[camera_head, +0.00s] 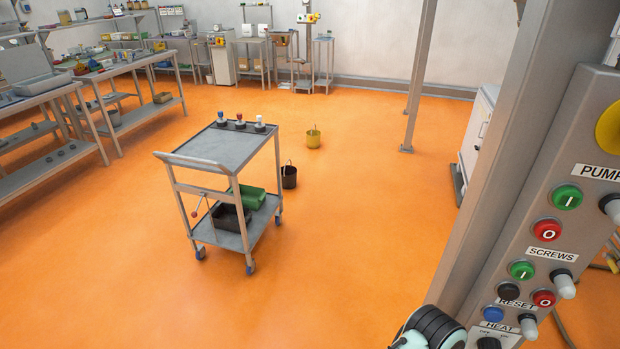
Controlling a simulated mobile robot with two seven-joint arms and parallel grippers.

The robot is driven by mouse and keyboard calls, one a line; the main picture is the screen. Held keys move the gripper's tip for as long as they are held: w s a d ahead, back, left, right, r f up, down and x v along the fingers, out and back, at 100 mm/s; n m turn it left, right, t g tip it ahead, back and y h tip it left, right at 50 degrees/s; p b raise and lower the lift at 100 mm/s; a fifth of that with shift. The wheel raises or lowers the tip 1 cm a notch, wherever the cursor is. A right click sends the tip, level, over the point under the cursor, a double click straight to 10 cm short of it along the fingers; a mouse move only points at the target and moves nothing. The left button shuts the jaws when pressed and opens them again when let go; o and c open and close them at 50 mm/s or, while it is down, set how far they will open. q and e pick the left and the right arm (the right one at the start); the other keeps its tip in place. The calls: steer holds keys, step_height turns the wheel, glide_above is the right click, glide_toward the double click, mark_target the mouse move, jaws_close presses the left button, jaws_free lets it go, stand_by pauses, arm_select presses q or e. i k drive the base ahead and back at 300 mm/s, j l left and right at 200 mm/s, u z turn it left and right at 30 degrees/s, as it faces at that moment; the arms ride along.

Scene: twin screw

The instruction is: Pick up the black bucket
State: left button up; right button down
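The black bucket (289,178) stands upright on the orange floor, just behind and to the right of the grey cart. Its thin handle sticks up above the rim. The cart's right rear leg is close to its left side; I cannot tell whether they touch. Neither of my grippers shows. A rounded black and pale green part at the bottom edge, right of centre, looks like a piece of my own arm.
A yellow bucket (313,141) stands farther back. A control panel (550,230) and post fill the right. Workbenches line the left. Floor right of the bucket is clear.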

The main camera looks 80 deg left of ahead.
mark_target(289, 173)
steer(key=k, duration=0.6)
steer(key=z, duration=7.4)
steer(key=i+z, duration=0.15)
steer(key=z, duration=0.3)
steer(key=l+z, duration=0.1)
steer(key=z, duration=0.3)
steer(key=i+z, duration=0.15)
steer(key=z, duration=0.25)
steer(key=i+z, duration=0.3)
steer(key=i, duration=0.15)
steer(key=i+j+z, duration=0.1)
steer(key=i+z, duration=0.2)
steer(key=i, duration=0.15)
steer(key=i+j+z, duration=0.25)
steer(key=i, duration=0.15)
